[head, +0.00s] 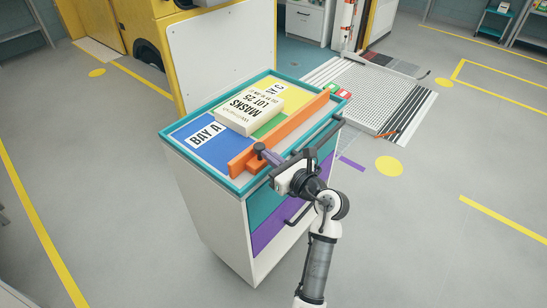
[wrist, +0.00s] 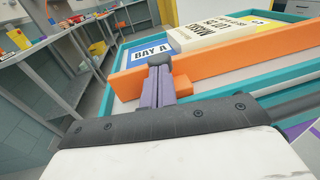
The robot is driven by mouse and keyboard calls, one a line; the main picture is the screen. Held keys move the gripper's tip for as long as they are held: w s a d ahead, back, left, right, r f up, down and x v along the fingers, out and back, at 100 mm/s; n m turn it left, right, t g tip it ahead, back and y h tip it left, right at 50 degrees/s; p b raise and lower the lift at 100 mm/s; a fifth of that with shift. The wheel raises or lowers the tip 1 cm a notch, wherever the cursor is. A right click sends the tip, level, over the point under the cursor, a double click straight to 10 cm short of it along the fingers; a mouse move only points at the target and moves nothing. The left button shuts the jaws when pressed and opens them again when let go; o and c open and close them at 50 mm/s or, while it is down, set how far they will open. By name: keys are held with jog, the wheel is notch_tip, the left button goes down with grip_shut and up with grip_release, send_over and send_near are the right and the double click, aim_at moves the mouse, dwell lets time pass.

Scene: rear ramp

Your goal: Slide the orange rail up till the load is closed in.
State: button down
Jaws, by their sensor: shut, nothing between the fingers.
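The orange rail (head: 292,124) stands across the tray top near its front edge, with a small orange block (wrist: 183,86) on its near side at the left part. The load, a white box marked MASKS LOT 25 (head: 248,116), lies flat behind the rail, with a strip of tray floor between them. It shows partly in the wrist view (wrist: 205,33). My gripper (head: 264,152) is shut and empty. Its purple fingers (wrist: 158,84) are at the rail's near side, left of the block. I cannot tell whether the fingertips touch the rail.
The teal-rimmed tray (head: 173,128) has a blue BAY A patch and a yellow area. It tops a white cabinet (head: 205,205) with teal and purple drawers and dark handles. A white panel (head: 222,55) stands behind.

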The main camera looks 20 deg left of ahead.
jog(key=x, duration=0.4)
jog(key=s+p+x, duration=0.1)
jog(key=x, duration=0.4)
jog(key=s+a+p+x, duration=0.1)
jog(key=x, duration=0.3)
jog(key=shift+w+a+r, duration=0.15)
jog(key=shift+a+r, duration=0.1)
jog(key=shift+r, duration=0.1)
jog(key=shift+d+p, duration=0.15)
jog(key=shift+p, duration=0.15)
